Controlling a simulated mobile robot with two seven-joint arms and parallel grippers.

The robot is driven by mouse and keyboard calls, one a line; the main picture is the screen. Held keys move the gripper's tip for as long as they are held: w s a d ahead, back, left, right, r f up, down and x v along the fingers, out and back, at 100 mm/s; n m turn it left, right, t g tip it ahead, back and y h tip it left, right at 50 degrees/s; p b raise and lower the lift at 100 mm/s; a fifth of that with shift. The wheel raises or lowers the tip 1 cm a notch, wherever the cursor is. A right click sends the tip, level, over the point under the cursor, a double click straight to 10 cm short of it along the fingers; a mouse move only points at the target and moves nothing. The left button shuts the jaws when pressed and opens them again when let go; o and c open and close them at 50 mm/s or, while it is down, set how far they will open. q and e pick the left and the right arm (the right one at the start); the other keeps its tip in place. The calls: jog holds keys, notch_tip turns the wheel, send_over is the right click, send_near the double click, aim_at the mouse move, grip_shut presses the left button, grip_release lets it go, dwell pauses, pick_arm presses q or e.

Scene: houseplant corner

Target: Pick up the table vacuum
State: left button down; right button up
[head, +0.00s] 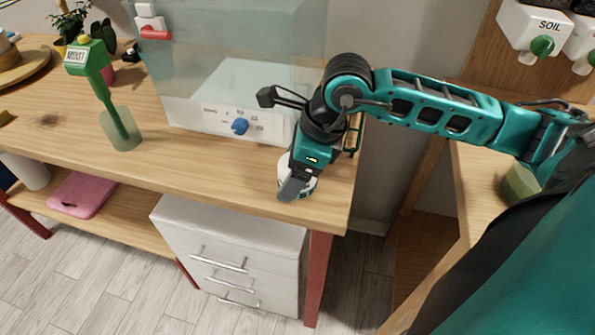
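A small round white thing (309,184), which looks like the table vacuum, sits near the front right corner of the wooden table. My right gripper (295,184) points down right over it, with one grey finger in front of its near side. The gripper hides most of the white thing. I cannot tell whether the fingers are closed on it or only around it. It appears to rest on the tabletop. My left gripper is not in view.
A clear case with a white panel and blue knob (240,126) stands just behind and left of the gripper. A green moisture meter (105,90) stands in a clear green cup (121,130). White drawers (230,250) stand below. Bare tabletop (215,175) runs along the front edge.

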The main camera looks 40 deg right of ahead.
jog(key=c, duration=0.5)
jog(key=shift+r, duration=0.15)
notch_tip(320, 180, up, 20)
jog(key=p, duration=0.2)
jog(key=shift+p, duration=0.35)
jog(key=o, duration=0.7)
jog(key=shift+c, duration=0.2)
jog(key=shift+f, duration=0.25)
jog(key=c, duration=0.4)
